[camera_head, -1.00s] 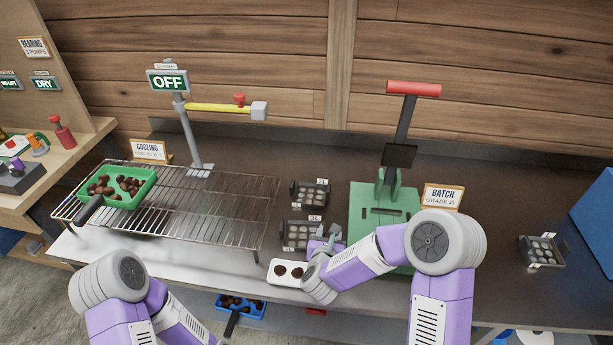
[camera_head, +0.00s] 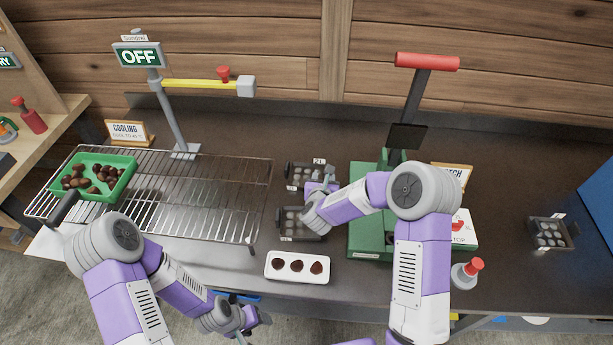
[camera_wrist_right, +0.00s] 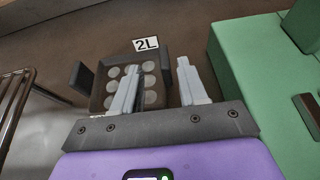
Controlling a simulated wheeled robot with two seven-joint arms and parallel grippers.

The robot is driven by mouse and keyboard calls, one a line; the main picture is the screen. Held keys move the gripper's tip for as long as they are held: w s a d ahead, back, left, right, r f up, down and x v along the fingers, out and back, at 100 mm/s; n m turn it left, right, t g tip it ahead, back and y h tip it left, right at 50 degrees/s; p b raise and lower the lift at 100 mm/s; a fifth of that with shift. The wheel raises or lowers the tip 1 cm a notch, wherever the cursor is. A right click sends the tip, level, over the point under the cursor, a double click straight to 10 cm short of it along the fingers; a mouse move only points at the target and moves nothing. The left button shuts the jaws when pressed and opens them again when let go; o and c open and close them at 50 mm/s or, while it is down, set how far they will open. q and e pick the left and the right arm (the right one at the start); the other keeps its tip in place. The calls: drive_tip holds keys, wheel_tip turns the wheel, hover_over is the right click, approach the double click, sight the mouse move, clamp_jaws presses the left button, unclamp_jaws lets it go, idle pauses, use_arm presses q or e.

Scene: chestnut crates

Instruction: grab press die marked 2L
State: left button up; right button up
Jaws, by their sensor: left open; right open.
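The press die marked 2L (camera_head: 297,178) is a dark block with round pale cups and an upright tab at each end. It sits on the bench left of the green press. In the right wrist view, the die (camera_wrist_right: 112,98) lies ahead of my right gripper (camera_wrist_right: 159,66). That gripper is open; one finger overlaps the cups and the other shows right of the die, with the die's right tab between them. Contact cannot be told. In the head view my right gripper (camera_head: 325,180) is at the die's right end. My left gripper (camera_head: 247,326) is open and empty below the bench's front edge.
Another die (camera_head: 292,224) sits just in front, partly behind my right arm. A third die (camera_head: 548,233) is far right. The green press (camera_head: 365,238) stands close on the right, the wire rack (camera_head: 215,190) on the left. A white tray (camera_head: 297,279) holds three brown pieces.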

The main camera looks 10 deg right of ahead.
drive_tip(key=x, duration=0.4)
drive_tip(key=shift+w+d+f, duration=0.1)
drive_tip(key=shift+d, duration=0.2)
clamp_jaws()
